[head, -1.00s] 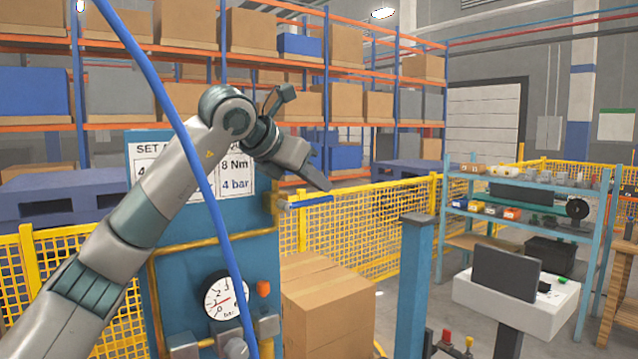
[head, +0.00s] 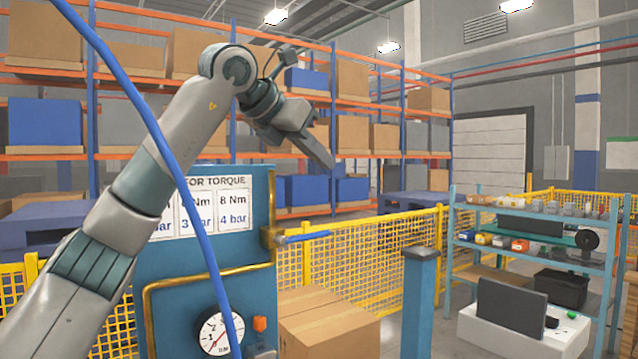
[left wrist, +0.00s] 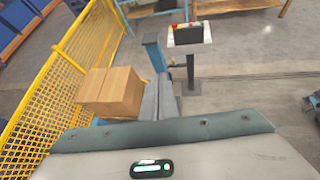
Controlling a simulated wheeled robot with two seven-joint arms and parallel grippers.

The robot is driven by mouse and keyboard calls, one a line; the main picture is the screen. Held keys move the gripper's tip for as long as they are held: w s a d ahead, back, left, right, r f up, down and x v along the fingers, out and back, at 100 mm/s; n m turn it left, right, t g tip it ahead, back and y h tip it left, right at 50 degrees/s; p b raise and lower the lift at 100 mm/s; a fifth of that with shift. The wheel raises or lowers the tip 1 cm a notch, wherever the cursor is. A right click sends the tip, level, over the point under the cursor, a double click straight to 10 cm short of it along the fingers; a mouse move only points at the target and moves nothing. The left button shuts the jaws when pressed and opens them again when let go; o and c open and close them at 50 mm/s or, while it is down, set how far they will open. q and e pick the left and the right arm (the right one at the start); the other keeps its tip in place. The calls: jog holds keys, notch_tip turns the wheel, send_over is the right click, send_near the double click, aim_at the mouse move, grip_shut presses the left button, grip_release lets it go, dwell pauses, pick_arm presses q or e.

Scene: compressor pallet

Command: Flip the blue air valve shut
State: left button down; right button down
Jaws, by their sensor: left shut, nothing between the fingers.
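The blue air valve (head: 303,237) has a blue lever that sticks out level to the right from a brass fitting on the right edge of the blue panel (head: 205,265). My left gripper (head: 326,158) is shut and empty, above the lever and apart from it in the head view, pointing down and right. In the left wrist view its grey fingers (left wrist: 157,98) lie together; I cannot make out the valve there. A round pressure gauge (head: 221,334) sits low on the panel, partly behind a blue hose. My right gripper is not in view.
The blue hose (head: 160,140) hangs in front of my left arm and the panel. Cardboard boxes (head: 330,325) stand right of the panel, near a blue post (head: 419,300). A yellow mesh fence (head: 385,250) runs behind. A shelf rack (head: 530,255) stands at right.

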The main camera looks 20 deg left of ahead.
pick_arm(q)
jog(key=shift+s+d+r, duration=0.1)
jog(key=shift+r, duration=0.7)
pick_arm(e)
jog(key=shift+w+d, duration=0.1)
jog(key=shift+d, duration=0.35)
